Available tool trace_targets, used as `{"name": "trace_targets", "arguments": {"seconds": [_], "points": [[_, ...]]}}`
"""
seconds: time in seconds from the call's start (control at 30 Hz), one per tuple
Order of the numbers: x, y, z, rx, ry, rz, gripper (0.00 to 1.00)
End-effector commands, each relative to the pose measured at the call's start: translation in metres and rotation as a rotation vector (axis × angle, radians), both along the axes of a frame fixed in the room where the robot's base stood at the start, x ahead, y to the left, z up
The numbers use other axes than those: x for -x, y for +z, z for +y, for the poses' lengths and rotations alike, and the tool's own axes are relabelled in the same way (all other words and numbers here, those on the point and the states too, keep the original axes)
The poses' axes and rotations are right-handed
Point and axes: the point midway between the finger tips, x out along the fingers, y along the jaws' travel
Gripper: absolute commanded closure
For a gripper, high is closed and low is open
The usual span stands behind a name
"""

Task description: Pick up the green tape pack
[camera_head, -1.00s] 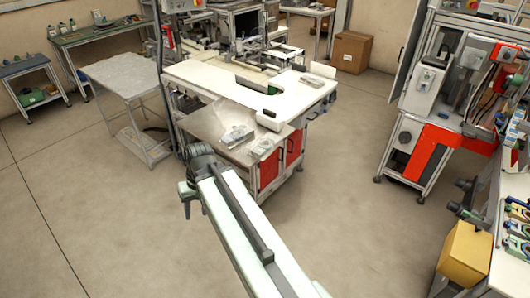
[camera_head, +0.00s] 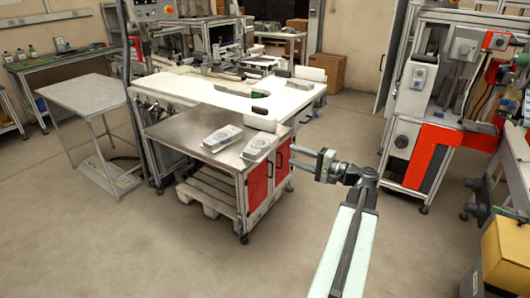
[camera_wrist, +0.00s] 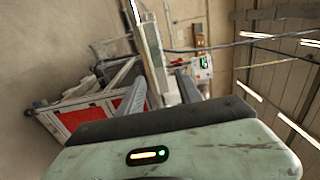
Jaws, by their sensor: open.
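My gripper (camera_head: 293,164) is open and empty, right of the metal-topped cart (camera_head: 185,134), with its fingers pointing left towards the cart's red doors. Two pale packs lie on the cart's top: a larger grey-white one (camera_head: 223,138) and a smaller one with a greenish tint (camera_head: 258,146) near the right edge. I cannot tell for sure which is the green tape pack. Both are apart from my gripper. In the wrist view my open fingers (camera_wrist: 161,88) have nothing between them that they touch, and no pack can be made out.
A white worktable (camera_head: 190,87) with a dark green-ended item (camera_head: 260,94) and a white roll (camera_head: 261,122) stands behind the cart. A grey side table (camera_head: 85,95) is at left. A red-and-grey machine (camera_head: 430,150) and a yellow box (camera_head: 505,255) are at right. The floor in front is clear.

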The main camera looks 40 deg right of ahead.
Motion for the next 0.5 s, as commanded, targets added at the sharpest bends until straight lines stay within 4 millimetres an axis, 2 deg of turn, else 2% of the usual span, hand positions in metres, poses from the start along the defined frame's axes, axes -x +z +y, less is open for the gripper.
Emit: {"name": "trace_targets", "arguments": {"seconds": [0.5], "points": [[-0.083, 0.0, 0.025, 0.0, 0.015, 0.002, 0.58]]}}
